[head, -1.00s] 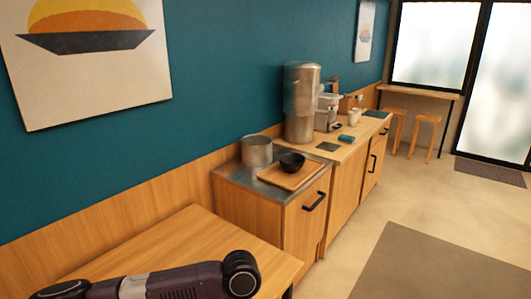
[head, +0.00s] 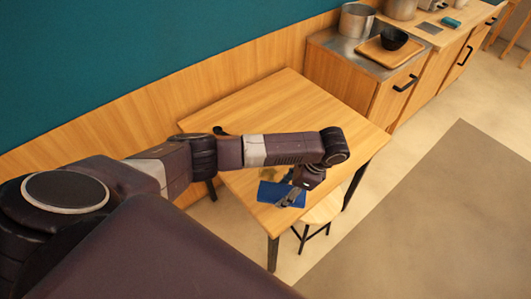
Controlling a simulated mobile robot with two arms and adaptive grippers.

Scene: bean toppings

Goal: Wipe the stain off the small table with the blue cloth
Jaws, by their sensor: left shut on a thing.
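The small wooden table (head: 290,105) stands against the wall in the middle of the head view. The blue cloth (head: 270,191) is at the table's near right part. My left gripper (head: 290,196) points down over the cloth and is shut on it. A yellowish-brown stain (head: 268,174) shows just behind the cloth, partly hidden by my left arm. I cannot tell whether the cloth presses on the tabletop. My right gripper is not in view.
A round stool (head: 325,209) stands at the table's near right side. Beyond the table is a counter with a metal pot (head: 356,20), a wooden tray (head: 374,53) and a black bowl (head: 393,38). The tabletop's far part is clear. A dark floor mat (head: 440,210) lies at right.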

